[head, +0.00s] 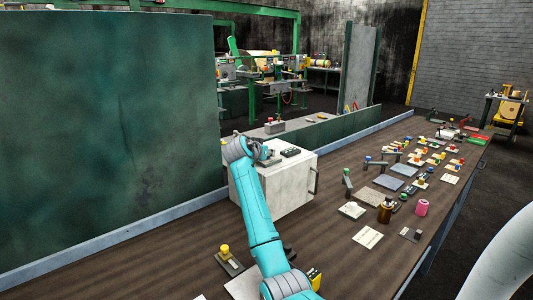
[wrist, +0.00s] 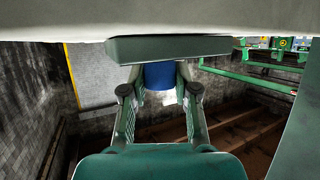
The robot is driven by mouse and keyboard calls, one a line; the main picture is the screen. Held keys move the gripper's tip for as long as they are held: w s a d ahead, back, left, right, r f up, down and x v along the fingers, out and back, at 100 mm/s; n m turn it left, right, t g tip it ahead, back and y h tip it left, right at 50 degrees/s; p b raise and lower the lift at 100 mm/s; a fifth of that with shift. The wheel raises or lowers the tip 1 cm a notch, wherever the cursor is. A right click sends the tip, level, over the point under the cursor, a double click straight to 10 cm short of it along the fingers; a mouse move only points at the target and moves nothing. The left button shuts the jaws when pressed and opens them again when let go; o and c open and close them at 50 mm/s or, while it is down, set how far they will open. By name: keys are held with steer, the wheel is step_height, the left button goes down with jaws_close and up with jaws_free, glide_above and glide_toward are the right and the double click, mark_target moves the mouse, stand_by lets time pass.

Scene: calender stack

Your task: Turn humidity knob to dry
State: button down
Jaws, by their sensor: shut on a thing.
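A blue cylindrical knob (wrist: 158,76) shows in the wrist view, just under a grey-green block (wrist: 170,48). My gripper (wrist: 159,84) has one finger on each side of the blue knob and is shut on it. No label or dial marking shows on the knob, so I cannot read its setting. In the head view my teal arm reaches to the white cabinet (head: 290,190), with its wrist at the cabinet's upper left. The blue knob and my fingertips cannot be made out there.
A dark device (head: 291,152) lies on the cabinet top. A green wall panel (head: 110,130) stands close on the left. The long brown bench (head: 130,262) carries several small levers and coloured buttons on the right. A yellow-topped switch (head: 228,258) stands near my arm.

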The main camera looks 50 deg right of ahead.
steer(key=shift+m+g, duration=1.5)
steer(key=shift+g, duration=0.3)
steer(key=c, duration=0.9)
jaws_free()
steer(key=shift+o, duration=0.2)
steer(key=v, duration=1.2)
steer(key=shift+w+f, duration=0.1)
